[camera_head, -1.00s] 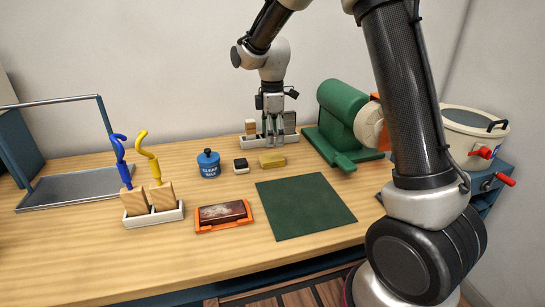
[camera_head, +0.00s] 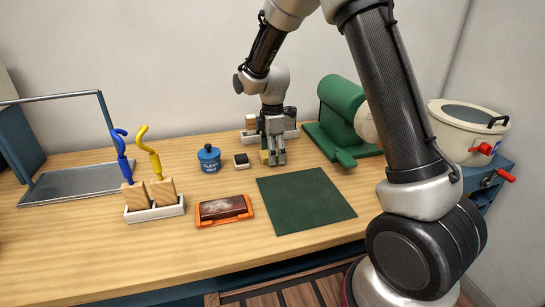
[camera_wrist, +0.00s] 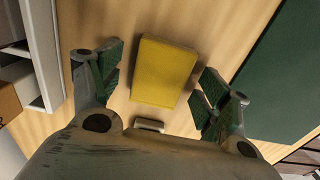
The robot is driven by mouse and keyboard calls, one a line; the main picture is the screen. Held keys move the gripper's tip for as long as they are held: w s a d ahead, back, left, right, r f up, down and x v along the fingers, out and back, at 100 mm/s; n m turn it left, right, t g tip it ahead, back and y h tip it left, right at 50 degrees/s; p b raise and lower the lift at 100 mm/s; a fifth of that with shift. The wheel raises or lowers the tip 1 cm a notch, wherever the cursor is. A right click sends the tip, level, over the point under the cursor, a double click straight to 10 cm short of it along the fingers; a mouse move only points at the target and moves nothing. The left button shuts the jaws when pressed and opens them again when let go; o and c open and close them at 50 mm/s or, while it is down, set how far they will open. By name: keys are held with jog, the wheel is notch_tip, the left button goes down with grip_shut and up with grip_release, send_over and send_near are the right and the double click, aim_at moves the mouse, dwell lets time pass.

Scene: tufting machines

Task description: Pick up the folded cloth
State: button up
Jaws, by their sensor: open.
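The folded cloth (camera_wrist: 164,72) is a yellow rectangular block shape lying on the wooden table, seen in the wrist view between my open fingers. In the head view only a small part of the cloth (camera_head: 264,157) shows, as my gripper hides the rest. My gripper (camera_wrist: 156,90) is open, pointing down above the cloth, with one finger on each side and visible gaps to it. In the head view my gripper (camera_head: 275,158) is over the back middle of the table.
A green mat (camera_head: 305,201) lies in front.

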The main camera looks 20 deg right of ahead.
jog(key=c, duration=0.9)
jog(key=shift+c, duration=0.2)
notch_tip(320, 180, up, 10)
